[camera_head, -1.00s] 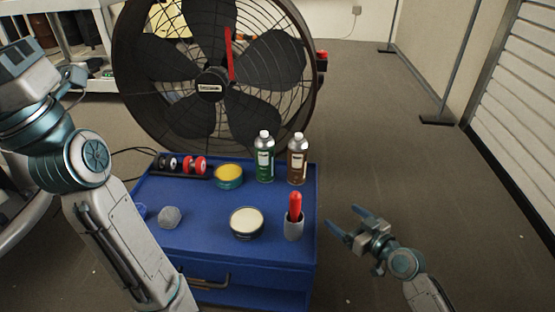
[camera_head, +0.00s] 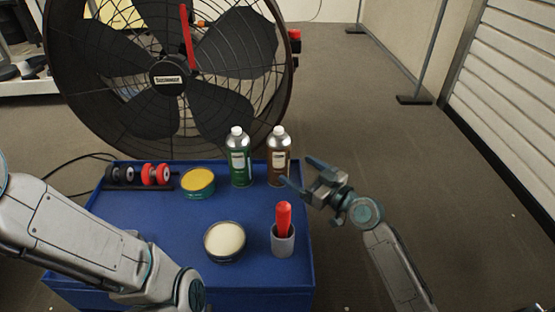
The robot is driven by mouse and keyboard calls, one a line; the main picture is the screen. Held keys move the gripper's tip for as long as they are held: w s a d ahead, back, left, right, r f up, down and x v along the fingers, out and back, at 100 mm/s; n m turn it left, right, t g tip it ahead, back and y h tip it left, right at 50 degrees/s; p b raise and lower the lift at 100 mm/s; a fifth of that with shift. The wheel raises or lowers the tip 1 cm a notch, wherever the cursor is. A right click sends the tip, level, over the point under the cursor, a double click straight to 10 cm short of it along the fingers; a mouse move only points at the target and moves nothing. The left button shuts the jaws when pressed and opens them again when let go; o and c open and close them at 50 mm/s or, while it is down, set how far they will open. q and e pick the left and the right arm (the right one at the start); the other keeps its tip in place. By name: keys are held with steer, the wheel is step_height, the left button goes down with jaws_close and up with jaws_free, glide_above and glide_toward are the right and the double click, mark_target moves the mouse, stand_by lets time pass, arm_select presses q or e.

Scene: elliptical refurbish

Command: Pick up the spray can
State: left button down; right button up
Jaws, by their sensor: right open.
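Two metal cans with silver tops stand upright side by side at the back of the blue cabinet top: a green can (camera_head: 240,160) and a brown can (camera_head: 278,152). I cannot tell which one is the spray can. My right gripper (camera_head: 297,171) is open and empty, just right of the brown can. Its fingers point left toward that can, and one fingertip overlaps the can's lower edge in the picture; I cannot tell if they touch. My left arm crosses the lower left, and its gripper is out of view.
The blue cabinet (camera_head: 150,225) also holds a yellow tin (camera_head: 198,181), a cream tin (camera_head: 225,240), a grey cup (camera_head: 283,243) with a red-handled tool (camera_head: 283,217), and red and black rollers (camera_head: 155,174). A large fan (camera_head: 168,78) stands behind. The floor at right is clear.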

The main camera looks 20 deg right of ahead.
mark_target(287, 165)
steer(key=shift+w+a+f, duration=0.1)
steer(key=shift+w+a, duration=0.25)
steer(key=shift+w, duration=0.25)
steer(key=b+x, duration=0.2)
steer(key=x, duration=0.2)
steer(key=shift+w+a, duration=0.1)
steer(key=shift+a, duration=0.15)
steer(key=shift+w+a, duration=0.15)
steer(key=shift+w, duration=0.15)
steer(key=c, duration=1.2)
